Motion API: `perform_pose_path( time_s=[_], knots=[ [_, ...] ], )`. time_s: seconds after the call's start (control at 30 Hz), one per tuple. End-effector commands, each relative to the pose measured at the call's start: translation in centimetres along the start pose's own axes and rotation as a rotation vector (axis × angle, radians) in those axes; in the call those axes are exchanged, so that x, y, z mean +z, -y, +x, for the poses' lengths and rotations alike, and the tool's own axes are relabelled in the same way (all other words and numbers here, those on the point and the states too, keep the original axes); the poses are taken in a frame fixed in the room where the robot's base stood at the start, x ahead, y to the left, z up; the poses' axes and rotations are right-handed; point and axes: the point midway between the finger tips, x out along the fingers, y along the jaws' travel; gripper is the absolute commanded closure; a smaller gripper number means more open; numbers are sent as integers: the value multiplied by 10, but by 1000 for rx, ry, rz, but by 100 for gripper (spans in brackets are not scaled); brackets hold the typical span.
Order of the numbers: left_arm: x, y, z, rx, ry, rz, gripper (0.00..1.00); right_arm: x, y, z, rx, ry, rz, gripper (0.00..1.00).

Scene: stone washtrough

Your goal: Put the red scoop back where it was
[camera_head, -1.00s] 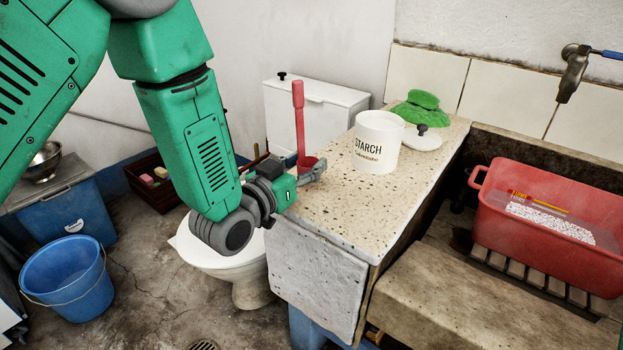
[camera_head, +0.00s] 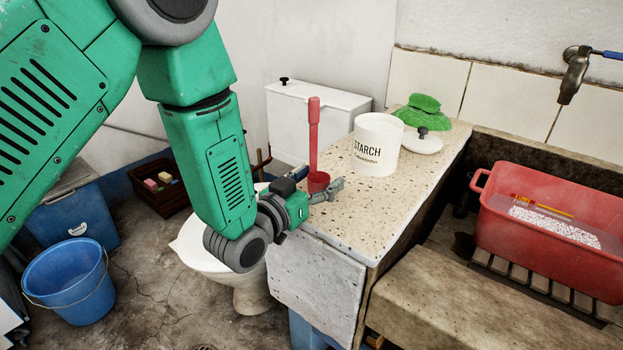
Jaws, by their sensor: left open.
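The red scoop (camera_head: 314,138) is upright, its long handle pointing up and its small cup (camera_head: 318,181) low at the left edge of the speckled stone counter (camera_head: 385,205). My left gripper (camera_head: 328,190) is open at the cup, its fingers reaching over the counter edge from the left. The near finger and gripper body partly hide the cup's lower part, so I cannot tell whether the cup rests on the stone or whether the fingers touch it. The white starch jar (camera_head: 377,146) stands open to the right of the scoop. My right gripper is not in view.
A lid (camera_head: 422,143) and a green cloth or brush (camera_head: 424,110) lie behind the jar. A red tub (camera_head: 560,215) sits in the trough at right. A white toilet (camera_head: 205,255) is below my arm. The front of the counter is clear.

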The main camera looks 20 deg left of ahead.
Motion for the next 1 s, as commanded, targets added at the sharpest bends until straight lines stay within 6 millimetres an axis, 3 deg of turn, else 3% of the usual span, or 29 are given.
perform_pose_path(
  time_s=[0.17,0.5,0.63,0.8,1.0],
  knots=[
    [-6,3,-9,-1,-2,-3,39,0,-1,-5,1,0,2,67],
    [-4,8,-82,-3,0,-10,39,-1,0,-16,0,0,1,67],
    [-5,4,-103,-2,0,-5,39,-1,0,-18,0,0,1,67],
    [-5,1,-118,0,-1,0,39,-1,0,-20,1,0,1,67],
    [-4,4,-122,-1,-2,-3,39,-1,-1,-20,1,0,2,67]
  ],
)
